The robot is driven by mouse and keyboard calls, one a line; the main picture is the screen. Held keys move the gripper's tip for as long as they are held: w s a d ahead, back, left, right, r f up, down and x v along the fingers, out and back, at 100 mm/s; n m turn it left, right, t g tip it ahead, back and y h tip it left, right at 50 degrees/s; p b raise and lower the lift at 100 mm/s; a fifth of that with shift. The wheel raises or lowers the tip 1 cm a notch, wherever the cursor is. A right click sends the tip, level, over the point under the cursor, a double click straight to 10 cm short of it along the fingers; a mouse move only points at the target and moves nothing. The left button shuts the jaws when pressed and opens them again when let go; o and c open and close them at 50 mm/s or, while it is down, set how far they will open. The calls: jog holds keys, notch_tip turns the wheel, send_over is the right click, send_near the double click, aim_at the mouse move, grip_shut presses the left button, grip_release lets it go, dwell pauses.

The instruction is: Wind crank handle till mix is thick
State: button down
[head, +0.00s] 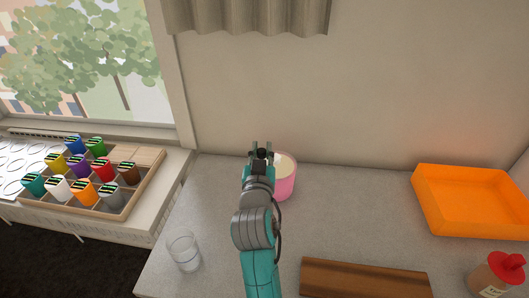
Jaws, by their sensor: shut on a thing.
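A pink tub (286,187) stands on the grey counter near the back wall, with a pale cream mix (285,165) showing inside. My gripper (262,147) is over the left side of the tub, its fingers pointing toward the wall. It is shut on a small dark piece between the fingers, which seems to be the crank handle (261,153). My teal arm and wrist hide the tub's left part and most of the crank. How thick the mix is cannot be told from here.
A clear glass (184,252) stands at the counter's left edge. A wooden board (365,279) lies in front. An orange tray (475,204) and a red-capped bottle (497,276) are at right. A wooden rack (120,198) of coloured cups stands by the window.

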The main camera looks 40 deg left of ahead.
jog(key=m+t+h, duration=0.1)
jog(key=h, duration=0.1)
jog(key=a+m+t+h, duration=0.1)
jog(key=h, duration=0.1)
jog(key=a+m+h, duration=0.1)
jog(key=m+h, duration=0.1)
jog(key=shift+w+t, duration=0.3)
jog(key=shift+t, duration=0.1)
jog(key=shift+w+a+m+t+h, duration=0.2)
jog(key=shift+m+h, duration=0.45)
jog(key=shift+h, duration=0.25)
jog(key=shift+w+a+m+t+h, duration=0.1)
jog(key=shift+w+a+m+h, duration=0.1)
jog(key=shift+m+h, duration=0.6)
jog(key=shift+f+h, duration=0.1)
jog(key=shift+h, duration=0.2)
jog(key=c, duration=0.9)
grip_release()
jog(key=shift+w, duration=0.1)
jog(key=shift+c, duration=0.2)
notch_tip(320, 180, up, 10)
